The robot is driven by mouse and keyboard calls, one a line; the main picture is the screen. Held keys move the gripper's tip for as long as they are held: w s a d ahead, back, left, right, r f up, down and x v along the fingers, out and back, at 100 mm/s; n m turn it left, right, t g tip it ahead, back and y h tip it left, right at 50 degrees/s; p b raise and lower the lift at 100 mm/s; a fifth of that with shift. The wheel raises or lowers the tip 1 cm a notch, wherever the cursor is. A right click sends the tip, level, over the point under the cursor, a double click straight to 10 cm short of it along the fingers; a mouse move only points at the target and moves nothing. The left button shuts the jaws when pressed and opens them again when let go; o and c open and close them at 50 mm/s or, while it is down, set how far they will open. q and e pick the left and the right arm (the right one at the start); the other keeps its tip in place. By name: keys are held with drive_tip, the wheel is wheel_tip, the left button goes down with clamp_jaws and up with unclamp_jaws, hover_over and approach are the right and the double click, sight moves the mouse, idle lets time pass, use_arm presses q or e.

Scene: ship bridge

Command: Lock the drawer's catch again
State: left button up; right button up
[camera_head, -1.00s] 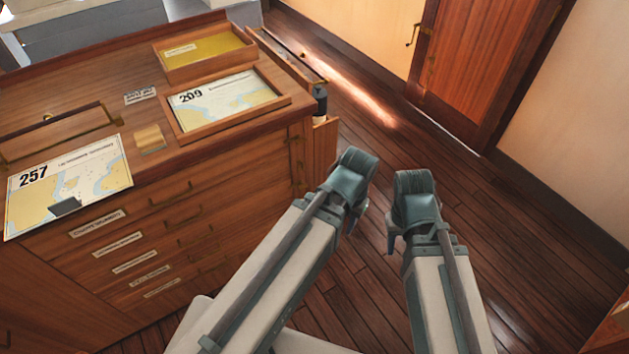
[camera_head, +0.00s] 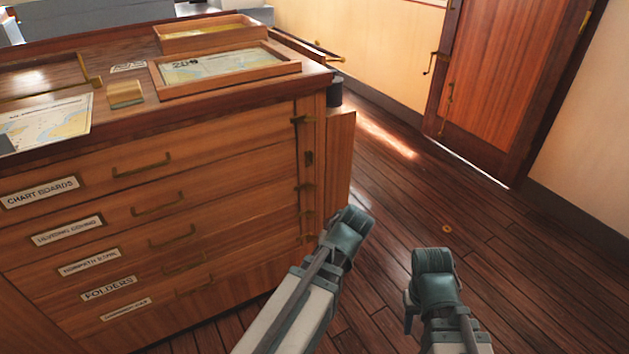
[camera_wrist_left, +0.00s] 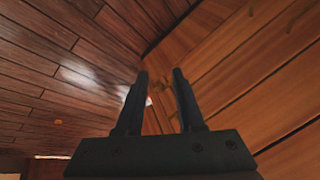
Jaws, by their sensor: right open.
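The wooden chart chest (camera_head: 230,145) fills the left of the head view, its labelled drawers looking shut. Brass catches run down its right front post. The second catch (camera_head: 308,158) stands upright, while the top catch (camera_head: 302,119) and the lower catches (camera_head: 305,187) lie across. My left gripper (camera_head: 346,232) is beside the chest's lower right corner, below the upper catches. In the left wrist view its two fingers (camera_wrist_left: 161,75) are apart with nothing between them, facing the chest's edge. My right gripper (camera_head: 428,280) is open and empty over the floor.
A narrow wooden panel (camera_head: 339,165) stands out at the chest's right side. Trays, charts and a small wooden block (camera_head: 126,94) lie on top. A small round brass piece (camera_head: 447,229) lies on the floor. The planks towards the door (camera_head: 510,90) are otherwise clear.

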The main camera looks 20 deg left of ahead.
use_arm(q)
drive_tip(key=w+a+r+n+t+y, duration=0.1)
drive_tip(key=w+a+n+t+y, duration=0.1)
drive_tip(key=w+a+n+y, duration=0.15)
drive_tip(key=w+d+r+n+t+y, duration=0.2)
drive_tip(key=w+r+t+y, duration=0.1)
drive_tip(key=r, duration=0.5)
drive_tip(key=w+d+r+n+t+y+b, duration=0.1)
drive_tip(key=w+d+r+n+t+y, duration=0.1)
drive_tip(key=r, duration=0.6)
drive_tip(key=w+t+y, duration=0.1)
drive_tip(key=w, duration=0.1)
drive_tip(key=shift+w+t, duration=0.35)
drive_tip(key=shift+t, duration=0.05)
